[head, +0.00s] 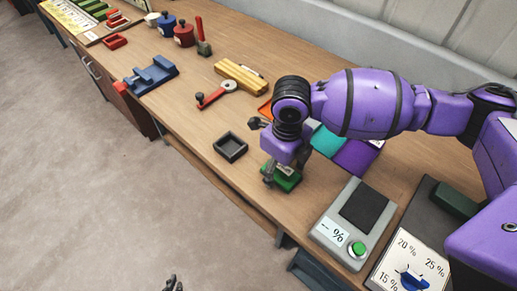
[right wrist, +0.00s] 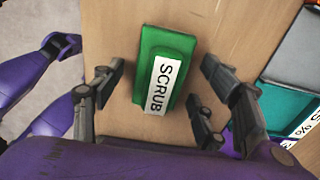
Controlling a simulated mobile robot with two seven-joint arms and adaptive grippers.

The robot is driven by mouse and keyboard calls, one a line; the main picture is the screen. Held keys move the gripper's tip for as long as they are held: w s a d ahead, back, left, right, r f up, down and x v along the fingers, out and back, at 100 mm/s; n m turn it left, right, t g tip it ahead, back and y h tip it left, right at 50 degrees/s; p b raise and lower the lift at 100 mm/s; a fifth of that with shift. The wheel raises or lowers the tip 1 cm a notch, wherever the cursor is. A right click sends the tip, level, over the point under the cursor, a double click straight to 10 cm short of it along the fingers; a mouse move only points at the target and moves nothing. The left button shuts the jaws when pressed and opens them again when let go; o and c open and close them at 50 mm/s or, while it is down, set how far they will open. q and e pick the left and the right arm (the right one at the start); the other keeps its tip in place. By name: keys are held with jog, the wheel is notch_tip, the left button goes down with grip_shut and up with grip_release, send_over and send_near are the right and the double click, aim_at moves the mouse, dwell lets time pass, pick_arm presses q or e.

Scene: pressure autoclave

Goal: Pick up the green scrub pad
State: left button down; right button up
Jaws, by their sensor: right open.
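The green scrub pad (right wrist: 180,50), with a white label reading SCRUB, lies on the wooden bench near its front edge. In the head view the pad (head: 289,181) is partly hidden under my right gripper (head: 277,175). In the right wrist view my right gripper (right wrist: 157,92) is open, its dark fingers on either side of the pad with a gap at each side. It holds nothing. My left gripper (head: 173,284) shows only as dark fingertips at the bottom of the head view, over the floor; its opening is unclear.
A black square tray (head: 230,147) stands left of the pad. A grey device (head: 353,222) with a green button and a percent display is to the right. Teal and purple pieces (head: 355,155) lie behind the gripper. A red-handled tool (head: 214,95) lies farther left.

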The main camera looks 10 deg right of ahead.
jog(key=shift+f, duration=0.15)
jog(key=c, duration=1.3)
jog(key=shift+o, duration=0.2)
jog(key=shift+r, duration=0.4)
notch_tip(320, 180, up, 2)
jog(key=shift+w+r, duration=0.1)
jog(key=s+a+r, duration=0.3)
jog(key=s+r, duration=0.2)
jog(key=s, duration=0.1)
jog(key=s+a+r, duration=0.2)
jog(key=s+r, duration=0.3)
jog(key=s, duration=0.2)
jog(key=shift+a+p, duration=0.4)
jog(key=shift+p, duration=0.05)
